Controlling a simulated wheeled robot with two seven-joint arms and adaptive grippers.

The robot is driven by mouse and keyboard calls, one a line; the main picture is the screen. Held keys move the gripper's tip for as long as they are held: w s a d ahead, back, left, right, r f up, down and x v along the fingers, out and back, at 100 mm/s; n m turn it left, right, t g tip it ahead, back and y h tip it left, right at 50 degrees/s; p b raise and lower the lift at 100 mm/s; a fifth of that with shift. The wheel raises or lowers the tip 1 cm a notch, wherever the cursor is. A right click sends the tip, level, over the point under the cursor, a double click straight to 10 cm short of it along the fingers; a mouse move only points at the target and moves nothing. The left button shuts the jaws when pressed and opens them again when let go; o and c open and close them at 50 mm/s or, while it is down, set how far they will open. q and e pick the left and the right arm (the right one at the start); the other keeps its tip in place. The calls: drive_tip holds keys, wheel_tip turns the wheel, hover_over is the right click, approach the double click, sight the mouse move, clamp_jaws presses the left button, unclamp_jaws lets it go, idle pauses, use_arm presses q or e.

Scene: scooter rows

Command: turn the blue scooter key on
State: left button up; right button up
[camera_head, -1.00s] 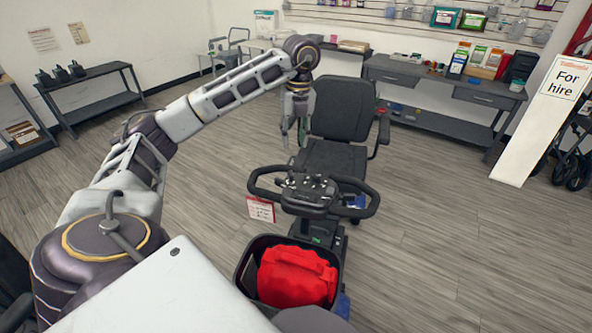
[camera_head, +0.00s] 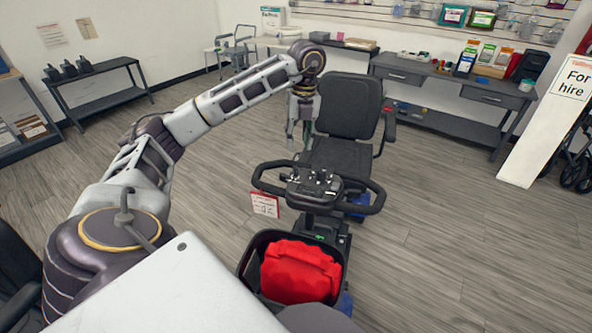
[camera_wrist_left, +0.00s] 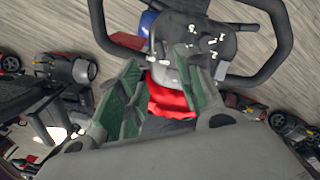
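A scooter with blue lower panels (camera_head: 346,303) stands facing me. It has a dark seat (camera_head: 347,105), a looped handlebar (camera_head: 264,176) and a control console (camera_head: 315,188). The console also shows in the left wrist view (camera_wrist_left: 208,48), with several small pale controls; I cannot tell which is the key. My left gripper (camera_head: 299,139) points down on the far side of the handlebar, apart from the console and left of the seat in the picture. In the left wrist view its green-padded fingers (camera_wrist_left: 158,85) are apart with nothing held. My right gripper is out of view.
The front basket (camera_head: 246,266) holds a red bag (camera_head: 299,272), and a price tag (camera_head: 265,205) hangs beside the handlebar. A workbench (camera_head: 440,85) and a "For hire" sign (camera_head: 572,82) stand at the right.

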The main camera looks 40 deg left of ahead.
sight(296, 167)
use_arm(q)
drive_tip(key=shift+f, duration=0.95)
drive_tip(key=f, duration=0.7)
drive_tip(key=shift+s+a+b, duration=0.2)
drive_tip(key=shift+s+b, duration=0.1)
drive_tip(key=shift+b, duration=0.1)
drive_tip(key=shift+f, duration=1)
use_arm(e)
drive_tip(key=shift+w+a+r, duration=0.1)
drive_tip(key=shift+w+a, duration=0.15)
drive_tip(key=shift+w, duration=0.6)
use_arm(q)
clamp_jaws()
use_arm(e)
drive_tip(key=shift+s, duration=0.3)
